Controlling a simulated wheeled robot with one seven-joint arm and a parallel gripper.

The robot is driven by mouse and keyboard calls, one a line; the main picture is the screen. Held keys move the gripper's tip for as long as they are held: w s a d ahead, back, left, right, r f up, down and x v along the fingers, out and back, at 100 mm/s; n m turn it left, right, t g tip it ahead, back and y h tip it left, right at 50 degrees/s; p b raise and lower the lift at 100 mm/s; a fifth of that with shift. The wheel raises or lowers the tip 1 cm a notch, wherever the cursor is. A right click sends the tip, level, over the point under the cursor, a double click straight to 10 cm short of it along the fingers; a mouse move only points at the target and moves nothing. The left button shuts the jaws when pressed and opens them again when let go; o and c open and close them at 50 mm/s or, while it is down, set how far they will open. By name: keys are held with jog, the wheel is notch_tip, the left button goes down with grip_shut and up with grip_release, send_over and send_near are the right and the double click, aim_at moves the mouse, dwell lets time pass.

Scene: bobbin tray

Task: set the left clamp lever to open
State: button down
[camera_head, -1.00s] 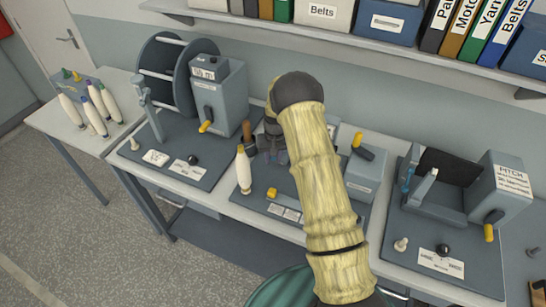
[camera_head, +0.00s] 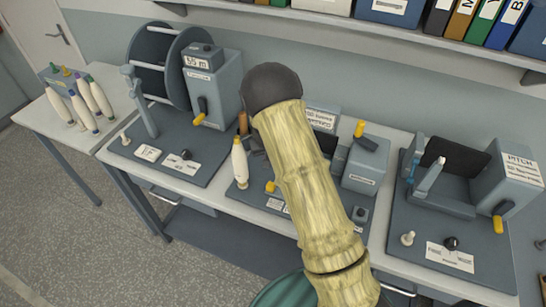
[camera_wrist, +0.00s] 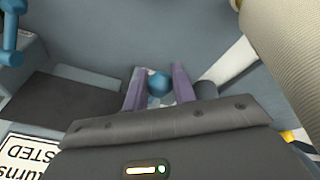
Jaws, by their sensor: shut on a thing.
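In the wrist view, my gripper (camera_wrist: 159,88) has its two purple fingers closed around a round blue knob (camera_wrist: 159,83), which appears to be the left clamp lever's end. Most of the lever below the knob is hidden, so its setting cannot be told. A second blue lever (camera_wrist: 12,35) stands apart at the upper left of the wrist view. In the head view, my arm covers my gripper and most of the middle station, so neither clamp lever can be made out there.
A pale bobbin (camera_head: 240,162) stands just left of my arm. A grey box with a yellow-handled lever (camera_head: 361,130) is to its right. The reel machine (camera_head: 213,85) stands at left and the pitch station (camera_head: 500,185) at right. A shelf (camera_head: 340,30) runs above.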

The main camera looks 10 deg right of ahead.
jog(key=shift+s+a+f+t+h+b, duration=0.1)
jog(key=shift+f+t+h+b, duration=0.25)
jog(key=shift+f+b, duration=0.3)
jog(key=shift+r, duration=0.25)
jog(key=c, duration=1.2)
grip_release()
jog(key=shift+o, duration=0.2)
jog(key=b+v, duration=0.3)
jog(key=v, duration=1.4)
jog(key=shift+s+r+b, duration=0.15)
jog(key=shift+s+b, duration=0.15)
jog(key=shift+b, duration=0.1)
